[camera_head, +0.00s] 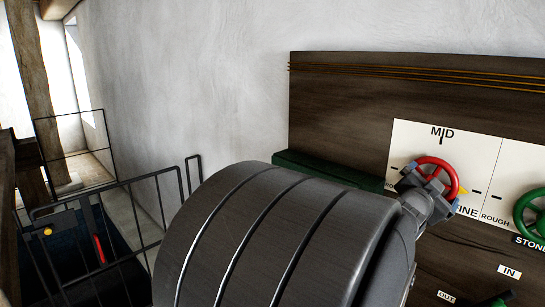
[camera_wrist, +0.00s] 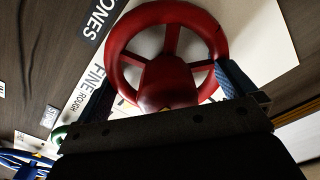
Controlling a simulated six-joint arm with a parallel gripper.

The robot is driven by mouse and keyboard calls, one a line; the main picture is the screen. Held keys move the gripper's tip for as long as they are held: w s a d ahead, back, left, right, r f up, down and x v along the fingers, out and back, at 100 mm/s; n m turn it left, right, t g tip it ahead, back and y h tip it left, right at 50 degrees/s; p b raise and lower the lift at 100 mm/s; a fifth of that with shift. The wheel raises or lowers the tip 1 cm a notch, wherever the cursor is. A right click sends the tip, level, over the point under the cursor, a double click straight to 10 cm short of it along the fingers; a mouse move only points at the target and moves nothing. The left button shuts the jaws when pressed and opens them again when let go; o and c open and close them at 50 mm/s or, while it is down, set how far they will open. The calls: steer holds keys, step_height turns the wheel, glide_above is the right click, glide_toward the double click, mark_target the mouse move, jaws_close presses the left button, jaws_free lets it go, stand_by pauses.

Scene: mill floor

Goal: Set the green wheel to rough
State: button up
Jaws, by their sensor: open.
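The green wheel (camera_head: 527,216) is at the right edge of the head view, partly cut off. Its pointer cannot be made out. The word ROUGH (camera_head: 494,219) is on the white plate to its left. In the wrist view, a small green piece (camera_wrist: 59,133) shows at the left, likely part of this wheel. My gripper (camera_head: 436,184) is open at the red wheel (camera_head: 448,166), left of the green wheel. In the wrist view its blue fingers (camera_wrist: 165,76) stand on either side of the red wheel (camera_wrist: 165,82). Contact cannot be told.
The wheels are mounted on a dark wooden panel (camera_head: 340,100). The red wheel's plate (camera_head: 415,140) reads MID and FINE. A blue wheel (camera_wrist: 22,160) shows at the wrist view's lower left. A dark green ledge (camera_head: 325,170) juts out left of the plates. A railing (camera_head: 120,190) stands far left.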

steer(key=shift+w+a+n, duration=0.25)
steer(key=shift+w+n, duration=0.05)
steer(key=shift+w, duration=0.15)
